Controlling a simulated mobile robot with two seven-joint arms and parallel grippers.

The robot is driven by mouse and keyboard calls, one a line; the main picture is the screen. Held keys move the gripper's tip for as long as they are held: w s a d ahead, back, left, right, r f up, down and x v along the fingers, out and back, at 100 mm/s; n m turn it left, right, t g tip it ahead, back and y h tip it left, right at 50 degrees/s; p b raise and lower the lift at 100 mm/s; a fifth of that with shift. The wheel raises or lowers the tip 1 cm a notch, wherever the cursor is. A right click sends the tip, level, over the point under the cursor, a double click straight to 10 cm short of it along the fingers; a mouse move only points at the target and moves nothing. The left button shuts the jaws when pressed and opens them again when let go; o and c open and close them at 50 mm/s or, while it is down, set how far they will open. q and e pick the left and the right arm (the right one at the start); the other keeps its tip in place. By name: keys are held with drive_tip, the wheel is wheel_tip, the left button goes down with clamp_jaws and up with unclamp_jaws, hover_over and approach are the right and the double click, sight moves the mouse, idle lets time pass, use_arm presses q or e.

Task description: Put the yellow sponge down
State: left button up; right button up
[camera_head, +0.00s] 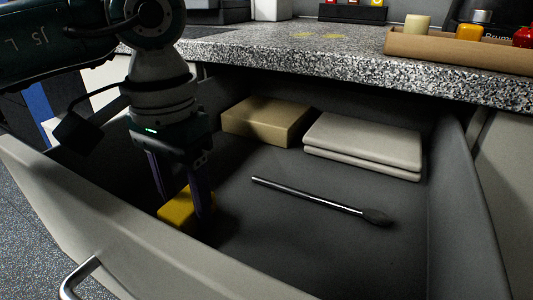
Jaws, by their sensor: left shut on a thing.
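My left gripper (183,200) points down into an open drawer (95,215) near its front left. It is shut on the yellow sponge (178,212), which shows between and below its fingers. The sponge is low, close to the drawer floor (290,245). I cannot tell whether it touches the floor. My right gripper is not in view.
A tan box (265,119), folded grey cloths (363,144) and a dark-tipped metal rod (315,198) lie in the drawer. The drawer floor in front of the rod is clear. The speckled counter (300,60) overhangs the back and carries a brown tray (455,50).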

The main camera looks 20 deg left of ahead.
sight(186, 201)
use_arm(q)
drive_tip(key=shift+f, duration=0.25)
drive_tip(key=o, duration=1.3)
drive_tip(key=shift+r, duration=0.1)
drive_tip(key=shift+r, duration=0.2)
wheel_tip(186, 201, up, 12)
drive_tip(key=p, duration=0.3)
